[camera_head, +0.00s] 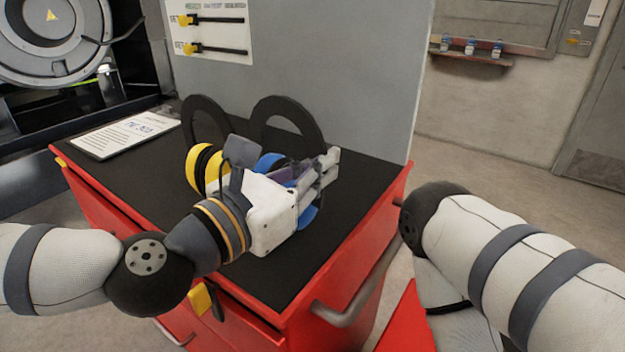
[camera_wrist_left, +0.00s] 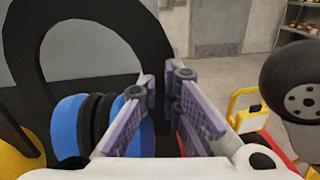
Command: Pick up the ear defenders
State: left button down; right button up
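Two pairs of ear defenders with black arched bands stand on the black top of a red tool cabinet. The yellow ear defenders (camera_head: 198,166) are at the left. The blue ear defenders (camera_head: 268,161) stand to their right, partly hidden by my left gripper (camera_head: 328,168). In the left wrist view the blue ear defenders (camera_wrist_left: 68,126) are at the left and between the fingers. My left gripper (camera_wrist_left: 162,100) appears open, its purple-padded fingers apart around the right-hand side of the blue pair. I cannot tell whether the pads touch it. My right gripper is out of view.
The red cabinet (camera_head: 362,262) has a handle at its front right. A printed sheet (camera_head: 125,134) lies on its back left. A grey panel (camera_head: 350,75) rises behind the ear defenders. My right arm is beside the cabinet's right edge.

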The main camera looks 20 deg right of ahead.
pick_arm(q)
jog(key=s+d+r+p, duration=0.2)
jog(key=s+r+p, duration=0.1)
jog(key=s+r, duration=0.8)
jog(key=s, duration=0.3)
jog(key=shift+d+r, duration=0.15)
jog(key=shift+d, duration=0.05)
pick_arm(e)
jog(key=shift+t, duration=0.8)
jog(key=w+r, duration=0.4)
